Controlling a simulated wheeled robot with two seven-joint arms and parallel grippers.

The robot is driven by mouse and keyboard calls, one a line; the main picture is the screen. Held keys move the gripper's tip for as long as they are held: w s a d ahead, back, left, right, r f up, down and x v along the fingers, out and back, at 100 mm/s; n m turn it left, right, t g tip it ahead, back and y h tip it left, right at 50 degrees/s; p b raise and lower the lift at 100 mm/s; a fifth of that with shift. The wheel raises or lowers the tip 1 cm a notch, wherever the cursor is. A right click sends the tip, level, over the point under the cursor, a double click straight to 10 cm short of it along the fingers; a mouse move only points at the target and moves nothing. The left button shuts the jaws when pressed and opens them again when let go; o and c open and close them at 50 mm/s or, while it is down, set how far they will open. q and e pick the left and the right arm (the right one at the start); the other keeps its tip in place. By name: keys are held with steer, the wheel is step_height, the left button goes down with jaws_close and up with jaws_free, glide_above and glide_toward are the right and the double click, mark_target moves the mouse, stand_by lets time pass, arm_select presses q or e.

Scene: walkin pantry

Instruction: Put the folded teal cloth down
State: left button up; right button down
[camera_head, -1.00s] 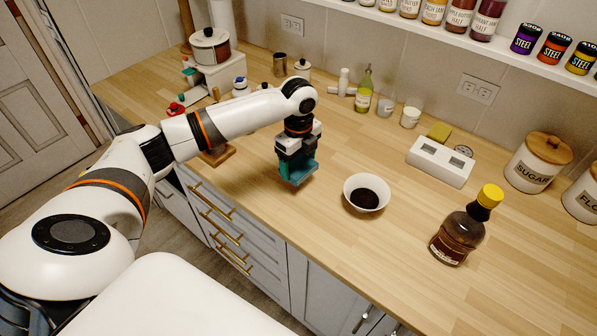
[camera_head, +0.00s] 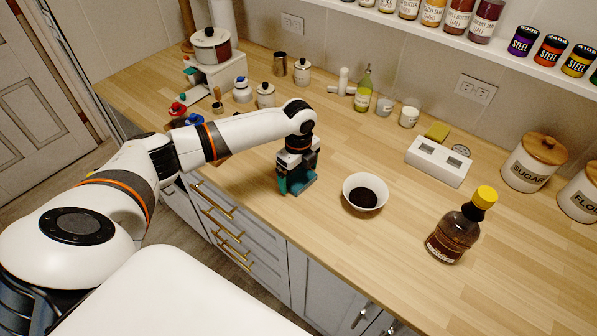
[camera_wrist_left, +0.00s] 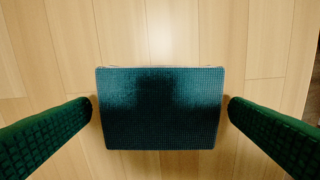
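The folded teal cloth (camera_wrist_left: 160,112) lies flat on the wooden counter in the left wrist view, between the two green fingers of my left gripper (camera_wrist_left: 160,106). A narrow strip of wood shows between each fingertip and the cloth's sides, so the gripper is open around it. In the head view my left gripper (camera_head: 296,182) points down at the counter near its front edge, left of the white bowl. The cloth (camera_head: 299,187) is mostly hidden there by the fingers. My right gripper is not in view.
A white bowl with dark contents (camera_head: 365,191) stands right of the gripper. A brown bottle with a yellow cap (camera_head: 455,232) stands farther right. A white two-slot box (camera_head: 439,161) is behind them. Knobs and small jars crowd the left. The counter's front right is clear.

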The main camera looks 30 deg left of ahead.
mark_target(300, 176)
arm_select(q)
steer(key=shift+f+b, duration=0.15)
steer(key=shift+b, duration=0.15)
steer(key=shift+f+b, duration=0.15)
steer(key=shift+b, duration=0.35)
step_height(300, 176, up, 6)
steer(key=shift+w+d+f+b, duration=0.15)
steer(key=shift+b, duration=0.85)
step_height(300, 176, up, 7)
steer(key=shift+b, duration=0.35)
steer(key=shift+f, duration=0.15)
